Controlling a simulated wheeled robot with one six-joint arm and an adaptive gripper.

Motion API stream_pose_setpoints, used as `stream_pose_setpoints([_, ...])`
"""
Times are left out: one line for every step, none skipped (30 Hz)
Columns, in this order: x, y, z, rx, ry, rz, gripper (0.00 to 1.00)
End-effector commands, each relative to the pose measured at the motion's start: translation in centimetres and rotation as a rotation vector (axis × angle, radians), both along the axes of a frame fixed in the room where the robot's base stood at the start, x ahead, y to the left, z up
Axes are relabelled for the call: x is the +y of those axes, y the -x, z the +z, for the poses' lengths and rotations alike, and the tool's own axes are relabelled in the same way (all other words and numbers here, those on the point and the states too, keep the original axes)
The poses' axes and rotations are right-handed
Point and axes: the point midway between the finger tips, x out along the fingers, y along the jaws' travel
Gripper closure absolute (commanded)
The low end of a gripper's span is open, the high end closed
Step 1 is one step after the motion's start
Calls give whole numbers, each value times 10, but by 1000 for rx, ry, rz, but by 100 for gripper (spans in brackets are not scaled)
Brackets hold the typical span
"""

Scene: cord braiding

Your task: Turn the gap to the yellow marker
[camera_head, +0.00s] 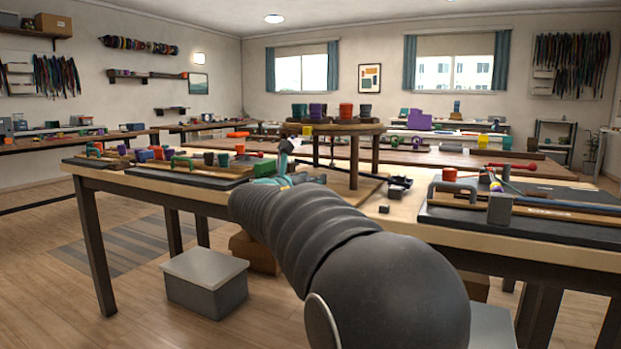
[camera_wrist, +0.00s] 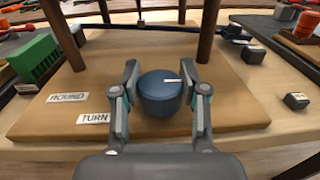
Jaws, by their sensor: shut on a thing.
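A blue round knob (camera_wrist: 158,100) with a white line pointing to the right sits on a wooden base (camera_wrist: 50,118) labelled ROUND and TURN. My gripper (camera_wrist: 161,78) is shut on the knob, one finger on each side of it. In the head view my gripper (camera_head: 284,164) is small and partly hidden by my arm. A round wooden stand top (camera_head: 365,128) carries several cups: black, purple and red. A yellow marker (camera_head: 307,130) shows at its front left rim. A space shows between the purple cup (camera_head: 317,111) and the red cup (camera_head: 345,111). The far side is partly hidden.
Dark wooden legs (camera_wrist: 208,30) rise behind the knob. A green block (camera_wrist: 35,58) stands at the left, and a small dark block (camera_wrist: 296,101) at the right. Boards with tools lie on both sides of the table. A grey box (camera_head: 205,280) stands on the floor.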

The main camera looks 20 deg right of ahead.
Motion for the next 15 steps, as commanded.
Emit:
stream_pose_setpoints([1,-1,3,1,0,-20,91])
stream_pose_setpoints([0,-1,4,3,0,-36,91])
stream_pose_setpoints([0,-1,4,3,0,-60,91])
stream_pose_setpoints([1,-2,5,4,0,-79,91])
stream_pose_setpoints([1,-2,5,5,0,-99,91])
stream_pose_setpoints([1,-2,6,4,0,-130,91])
stream_pose_setpoints([1,-2,6,4,1,-154,91])
stream_pose_setpoints([1,-2,7,4,0,-180,91])
stream_pose_setpoints([1,-2,7,5,0,-216,91])
stream_pose_setpoints([1,-2,8,6,0,-243,91])
stream_pose_setpoints([1,-2,8,5,1,-271,91])
stream_pose_setpoints([1,-2,9,5,1,-309,91])
stream_pose_setpoints([1,-2,8,6,0,-337,91])
stream_pose_setpoints([1,-2,9,5,1,-365,91])
stream_pose_setpoints([0,-2,9,5,1,-402,91])
